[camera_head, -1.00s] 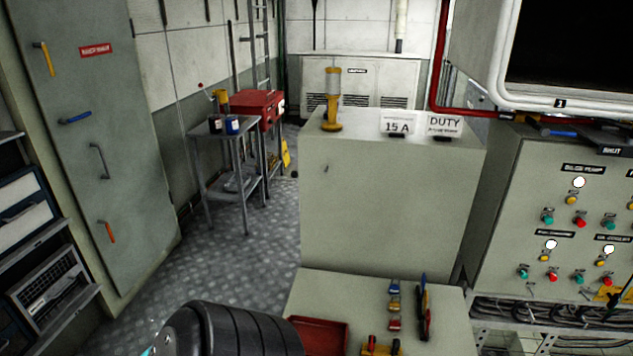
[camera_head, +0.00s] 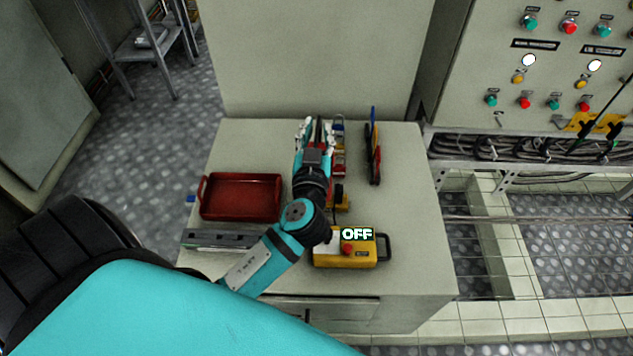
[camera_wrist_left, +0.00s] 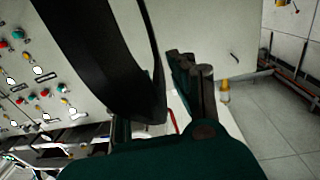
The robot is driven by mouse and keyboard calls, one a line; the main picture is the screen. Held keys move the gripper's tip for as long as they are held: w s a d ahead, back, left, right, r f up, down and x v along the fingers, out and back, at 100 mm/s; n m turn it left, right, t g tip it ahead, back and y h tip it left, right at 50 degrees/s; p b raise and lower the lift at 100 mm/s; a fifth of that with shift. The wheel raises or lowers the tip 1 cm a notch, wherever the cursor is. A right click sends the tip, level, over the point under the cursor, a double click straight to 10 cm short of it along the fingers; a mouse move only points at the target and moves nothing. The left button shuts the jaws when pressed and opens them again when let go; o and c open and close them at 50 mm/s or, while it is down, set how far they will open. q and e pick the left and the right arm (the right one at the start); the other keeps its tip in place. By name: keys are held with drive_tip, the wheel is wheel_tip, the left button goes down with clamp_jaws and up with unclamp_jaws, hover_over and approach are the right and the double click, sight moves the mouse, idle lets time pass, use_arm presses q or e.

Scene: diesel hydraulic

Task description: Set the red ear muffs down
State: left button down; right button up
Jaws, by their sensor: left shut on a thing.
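My left gripper (camera_head: 314,128) reaches over the back middle of the grey cabinet top (camera_head: 265,145), just left of a group of small padlocks. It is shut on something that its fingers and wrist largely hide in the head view. In the left wrist view, a broad black curved band (camera_wrist_left: 100,45) runs close to the camera beside the dark fingers (camera_wrist_left: 190,85). It looks like the headband of the ear muffs; no red cup shows clearly. I cannot tell whether the ear muffs touch the cabinet top. My right gripper is in neither view.
A red tray (camera_head: 240,196) lies left of the arm. A yellow box with a red button, labelled OFF (camera_head: 345,250), stands at the front. Small padlocks (camera_head: 338,150) and an upright blue-and-red item (camera_head: 374,150) are on the right. The cabinet's right side has bare room.

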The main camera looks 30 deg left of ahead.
use_arm(q)
drive_tip(key=f, duration=0.1)
drive_tip(key=w+f+b, duration=0.1)
drive_tip(key=a+f, duration=0.1)
drive_tip(key=shift+w+f+n+y+b, duration=0.1)
drive_tip(key=shift+w+n+y+b, duration=0.2)
drive_tip(key=shift+y+b, duration=0.1)
drive_tip(key=shift+w+a+f+g, duration=0.1)
drive_tip(key=shift+f+g, duration=0.15)
drive_tip(key=shift+g, duration=0.05)
wheel_tip(320, 180, down, 10)
drive_tip(key=b, duration=0.2)
drive_tip(key=shift+r, duration=0.25)
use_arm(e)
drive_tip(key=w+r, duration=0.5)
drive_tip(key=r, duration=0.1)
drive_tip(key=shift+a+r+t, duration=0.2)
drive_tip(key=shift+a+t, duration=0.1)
use_arm(q)
drive_tip(key=shift+b, duration=0.35)
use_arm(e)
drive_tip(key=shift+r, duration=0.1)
use_arm(q)
drive_tip(key=shift+f, duration=0.1)
drive_tip(key=c, duration=1.1)
unclamp_jaws()
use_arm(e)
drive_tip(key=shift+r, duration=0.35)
